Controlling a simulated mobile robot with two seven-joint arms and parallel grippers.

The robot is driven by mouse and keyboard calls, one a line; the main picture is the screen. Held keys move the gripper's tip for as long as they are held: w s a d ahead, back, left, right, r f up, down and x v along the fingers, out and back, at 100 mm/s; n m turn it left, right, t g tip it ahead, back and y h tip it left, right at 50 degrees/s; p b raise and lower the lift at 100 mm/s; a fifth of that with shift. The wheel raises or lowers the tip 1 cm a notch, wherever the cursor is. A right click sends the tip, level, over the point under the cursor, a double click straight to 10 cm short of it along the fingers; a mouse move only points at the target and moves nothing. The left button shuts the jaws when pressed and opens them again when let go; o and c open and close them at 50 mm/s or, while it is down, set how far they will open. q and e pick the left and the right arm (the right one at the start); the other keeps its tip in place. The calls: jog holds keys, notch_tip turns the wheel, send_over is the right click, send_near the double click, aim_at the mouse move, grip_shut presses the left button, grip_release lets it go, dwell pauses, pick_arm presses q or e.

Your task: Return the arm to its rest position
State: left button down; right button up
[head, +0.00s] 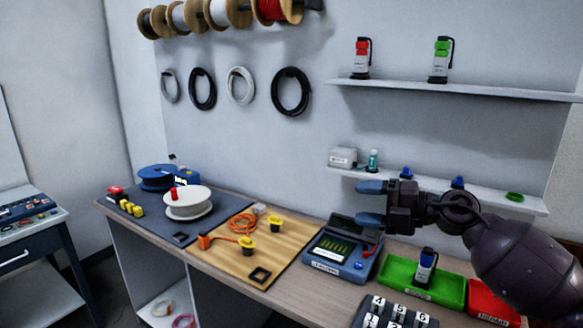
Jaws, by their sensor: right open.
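My right arm comes in from the right edge, and my right gripper (371,203) hangs in the air in front of the lower wall shelf. Its two blue-grey fingertips are apart with nothing seen between them, and they point left. In the picture it sits just above the blue device (343,248) on the bench; the exact gap cannot be told. My left gripper is not in view.
The bench (290,288) carries a green tray (400,284) with a blue-topped device (426,268), a red tray (490,302), a number block (393,313), a wooden board (225,262) and spools (188,205). The lower shelf (520,203) is close behind my right gripper.

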jog(key=s+d+f+m+t+h, duration=0.35)
jog(key=f+m+t+h, duration=0.25)
jog(key=f+m, duration=0.45)
jog(key=s+d+f+m+t+h, duration=0.3)
jog(key=d+f+m+t+h, duration=0.25)
jog(key=f+m, duration=0.5)
jog(key=s+d+f+m+g+h, duration=0.2)
jog(key=s+f+m, duration=0.3)
jog(key=s+f, duration=0.5)
jog(key=s+d+f+m+g+h, duration=0.1)
jog(key=s+f+m+g, duration=0.4)
jog(key=s+f, duration=0.5)
jog(key=s+h, duration=0.1)
jog(key=s, duration=0.4)
jog(key=shift+s+d+f, duration=0.15)
jog(key=shift+d+f, duration=0.15)
jog(key=shift+d, duration=0.05)
jog(key=shift+h, duration=0.25)
